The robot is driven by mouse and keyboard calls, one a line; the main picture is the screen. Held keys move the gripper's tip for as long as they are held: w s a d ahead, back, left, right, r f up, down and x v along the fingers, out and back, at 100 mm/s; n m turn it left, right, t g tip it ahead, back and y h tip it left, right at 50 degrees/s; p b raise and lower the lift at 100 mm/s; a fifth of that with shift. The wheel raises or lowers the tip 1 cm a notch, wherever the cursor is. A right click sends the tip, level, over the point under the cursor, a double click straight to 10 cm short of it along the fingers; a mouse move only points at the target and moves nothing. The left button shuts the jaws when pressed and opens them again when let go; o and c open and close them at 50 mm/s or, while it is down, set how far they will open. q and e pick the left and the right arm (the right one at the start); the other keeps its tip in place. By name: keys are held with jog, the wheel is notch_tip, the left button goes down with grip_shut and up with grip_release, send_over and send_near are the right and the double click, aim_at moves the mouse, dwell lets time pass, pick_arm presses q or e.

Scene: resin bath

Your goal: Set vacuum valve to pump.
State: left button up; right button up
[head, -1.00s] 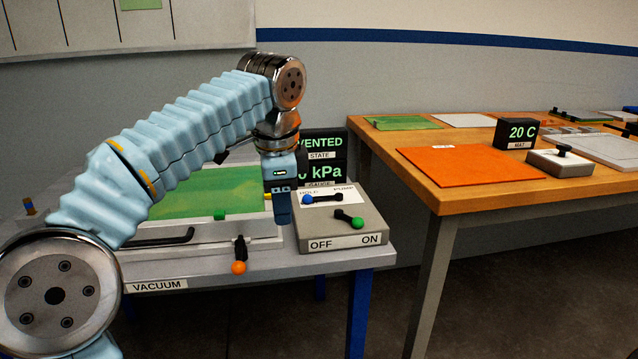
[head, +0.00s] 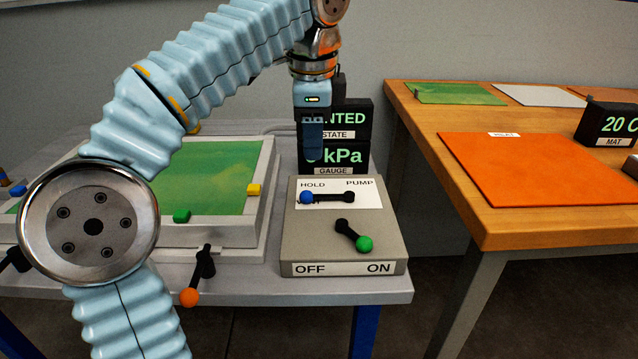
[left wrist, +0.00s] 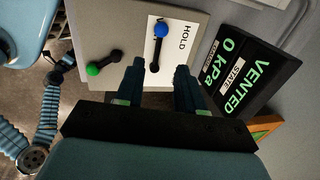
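The vacuum valve is a black lever with a blue knob (head: 306,197) on a white plate marked HOLD and PUMP. Its knob points left, under HOLD, and covers part of a lower label; its pivot is to the right. It also shows in the left wrist view (left wrist: 161,30). My left gripper (head: 312,150) is above and behind the valve, apart from it. In the left wrist view my left gripper (left wrist: 159,67) is open and empty, its fingers spread toward the lever. My right arm shows small at the left of that view; its dark end (left wrist: 59,66) is unclear.
A green-knobbed lever (head: 364,244) points to ON on the same grey box (head: 300,250). Behind stand displays reading VENTED and kPa (head: 347,156). Left is a framed green panel (head: 225,190) with an orange-knobbed lever (head: 189,297). A wooden table (head: 480,215) stands right.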

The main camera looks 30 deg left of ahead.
aim_at(314, 195)
pick_arm(q)
jog(key=f+b, duration=0.1)
jog(key=f, duration=0.2)
jog(key=w+a+f, duration=0.1)
jog(key=f, duration=0.3)
jog(key=w+f+b, duration=0.1)
jog(key=f, duration=0.3)
jog(key=shift+a+f+b, duration=0.15)
jog(key=shift+b, duration=0.15)
grip_shut()
